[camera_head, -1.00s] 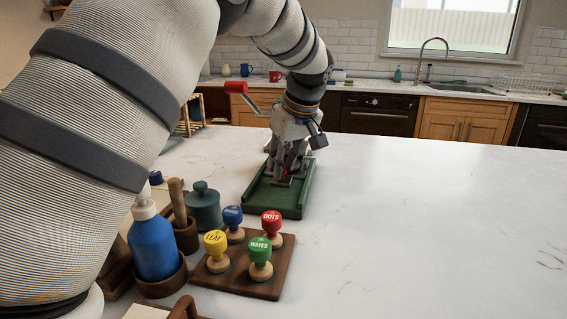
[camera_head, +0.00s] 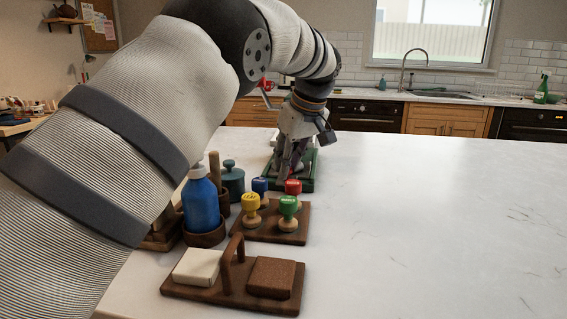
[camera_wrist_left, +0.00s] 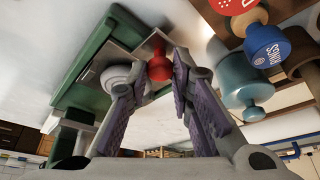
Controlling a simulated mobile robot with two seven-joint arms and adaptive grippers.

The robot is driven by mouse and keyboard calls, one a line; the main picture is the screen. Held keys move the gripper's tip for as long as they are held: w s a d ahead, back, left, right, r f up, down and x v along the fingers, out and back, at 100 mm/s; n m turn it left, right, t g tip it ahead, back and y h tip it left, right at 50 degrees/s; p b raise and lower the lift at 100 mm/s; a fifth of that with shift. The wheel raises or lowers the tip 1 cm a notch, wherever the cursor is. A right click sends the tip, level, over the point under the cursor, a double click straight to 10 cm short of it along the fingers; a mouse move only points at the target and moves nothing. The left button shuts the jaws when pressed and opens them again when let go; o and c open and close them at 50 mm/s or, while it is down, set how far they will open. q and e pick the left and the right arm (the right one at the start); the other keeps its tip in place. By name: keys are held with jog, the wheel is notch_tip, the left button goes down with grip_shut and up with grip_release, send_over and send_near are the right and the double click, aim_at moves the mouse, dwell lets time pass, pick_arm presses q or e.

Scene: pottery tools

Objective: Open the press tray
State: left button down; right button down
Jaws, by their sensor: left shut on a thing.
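The press has a green base (camera_head: 309,166) on the white counter, mostly hidden behind my left gripper and the stamps. In the left wrist view its green frame (camera_wrist_left: 82,65) runs along the upper left, with a grey metal piece (camera_wrist_left: 128,52) beside it that looks like the press tray. A red knob (camera_wrist_left: 158,67) stands at that piece's end. My left gripper (camera_head: 289,172) is over the front part of the base. In the left wrist view its fingertips (camera_wrist_left: 160,74) are shut around the red knob.
A wooden stamp board (camera_head: 268,234) with several coloured stamps stands close in front of the press. A blue bottle (camera_head: 201,205) and a teal jar (camera_head: 232,180) stand to its left. A wooden caddy (camera_head: 205,294) holds two blocks in front. The counter's right side (camera_head: 430,210) is clear.

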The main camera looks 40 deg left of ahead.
pick_arm(q)
jog(key=shift+w+a, duration=0.1)
jog(key=c, duration=1.4)
grip_release()
jog(key=v, duration=1.2)
jog(key=shift+f, duration=0.1)
